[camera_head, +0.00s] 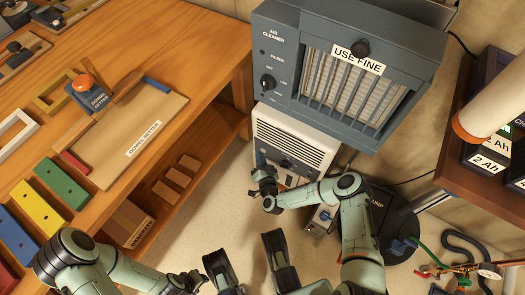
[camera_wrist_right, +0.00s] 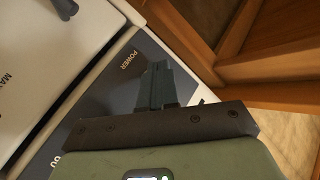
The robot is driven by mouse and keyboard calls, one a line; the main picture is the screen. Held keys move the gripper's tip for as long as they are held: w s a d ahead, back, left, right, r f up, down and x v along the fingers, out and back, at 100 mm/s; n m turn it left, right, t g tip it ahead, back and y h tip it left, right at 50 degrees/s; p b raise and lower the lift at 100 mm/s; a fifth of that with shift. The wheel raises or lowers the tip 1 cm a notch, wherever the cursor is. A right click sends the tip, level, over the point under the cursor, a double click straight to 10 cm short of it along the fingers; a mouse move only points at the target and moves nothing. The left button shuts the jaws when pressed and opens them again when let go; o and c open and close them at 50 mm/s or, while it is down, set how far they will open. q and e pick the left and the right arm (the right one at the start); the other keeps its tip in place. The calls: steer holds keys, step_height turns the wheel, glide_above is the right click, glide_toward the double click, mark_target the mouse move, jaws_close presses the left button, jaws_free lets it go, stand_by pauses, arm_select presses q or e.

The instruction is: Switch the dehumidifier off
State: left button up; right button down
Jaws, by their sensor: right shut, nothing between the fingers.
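The dehumidifier appears to be the white louvred unit (camera_head: 318,138) under the grey air cleaner. Its dark lower front panel (camera_head: 290,160) is partly covered by my right arm. My right gripper (camera_head: 261,162) is shut and empty at the left part of this panel. In the right wrist view, the shut fingers (camera_wrist_right: 157,72) stand before a dark panel (camera_wrist_right: 112,82) marked POWER. No power switch shows; the fingers cover the area beside the label. I cannot tell whether they touch it. My left gripper (camera_head: 187,282) is low by the bottom edge, its jaws unclear.
The grey air cleaner (camera_head: 275,50) with a knob and a USE FINE label overhangs the white unit. A wooden workbench (camera_head: 215,60) stands close on the left. A shelf with battery boxes (camera_head: 487,163) is on the right. Bare floor (camera_head: 215,205) lies between.

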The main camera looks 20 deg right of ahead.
steer(key=shift+s+a, duration=0.2)
steer(key=shift+a, duration=0.05)
steer(key=s+a+p, duration=0.2)
steer(key=s+a, duration=0.1)
steer(key=a, duration=0.1)
steer(key=shift+s+a+p, duration=0.3)
steer(key=shift+s+a, duration=0.05)
steer(key=shift+a, duration=0.05)
stand_by(0.6)
